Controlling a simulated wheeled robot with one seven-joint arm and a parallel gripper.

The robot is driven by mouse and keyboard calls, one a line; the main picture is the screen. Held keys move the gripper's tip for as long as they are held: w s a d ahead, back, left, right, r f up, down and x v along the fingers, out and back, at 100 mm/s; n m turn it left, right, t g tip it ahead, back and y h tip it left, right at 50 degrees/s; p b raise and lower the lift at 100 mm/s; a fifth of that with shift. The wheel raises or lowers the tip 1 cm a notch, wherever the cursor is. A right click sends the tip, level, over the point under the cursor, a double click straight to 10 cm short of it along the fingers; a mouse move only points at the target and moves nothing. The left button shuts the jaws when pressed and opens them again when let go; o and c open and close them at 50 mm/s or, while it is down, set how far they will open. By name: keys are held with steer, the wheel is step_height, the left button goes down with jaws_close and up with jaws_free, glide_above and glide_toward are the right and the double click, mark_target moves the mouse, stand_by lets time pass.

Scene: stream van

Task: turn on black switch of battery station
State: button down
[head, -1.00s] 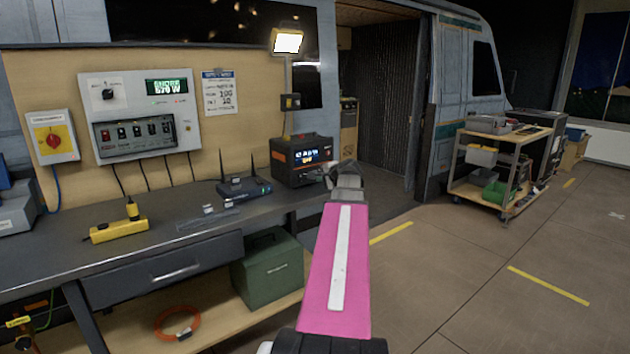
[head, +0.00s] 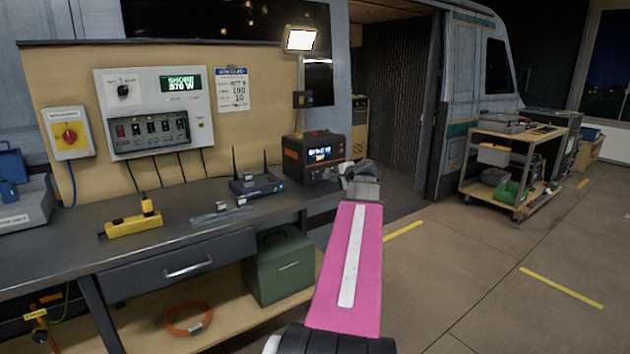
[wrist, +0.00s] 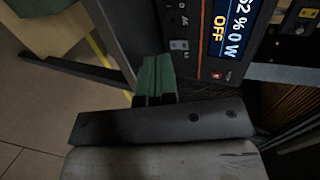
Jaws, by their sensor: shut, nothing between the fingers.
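The battery station (head: 296,158) is a black box with orange trim at the right end of the workbench. Its lit display (wrist: 232,28) reads 62 %, 0 W and OFF in the wrist view. A small grey-black switch (wrist: 180,45) sits on its front panel beside the display, below an AC label. A small red button or light (wrist: 216,75) is close by. My gripper (head: 345,170) is in front of the station's right side. In the wrist view its green-tipped fingers (wrist: 155,70) are shut and empty, just beside the switch. I cannot tell whether they touch the panel.
A router (head: 257,185) with antennas stands left of the station. A yellow power strip (head: 134,227) lies further left on the bench (head: 70,256). A wall panel (head: 155,112) hangs behind. A trolley (head: 520,146) stands at the right, with clear floor before it.

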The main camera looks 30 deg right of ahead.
mark_target(313, 176)
steer(key=shift+f, duration=0.1)
stand_by(0.3)
steer(key=x, duration=1.2)
steer(key=shift+w+d+r, duration=0.1)
steer(key=shift+w+r, duration=0.1)
steer(key=shift+w, duration=0.2)
steer(key=shift+w+f, duration=0.1)
steer(key=shift+w, duration=0.55)
steer(key=shift+w, duration=0.2)
steer(key=shift+r, duration=0.8)
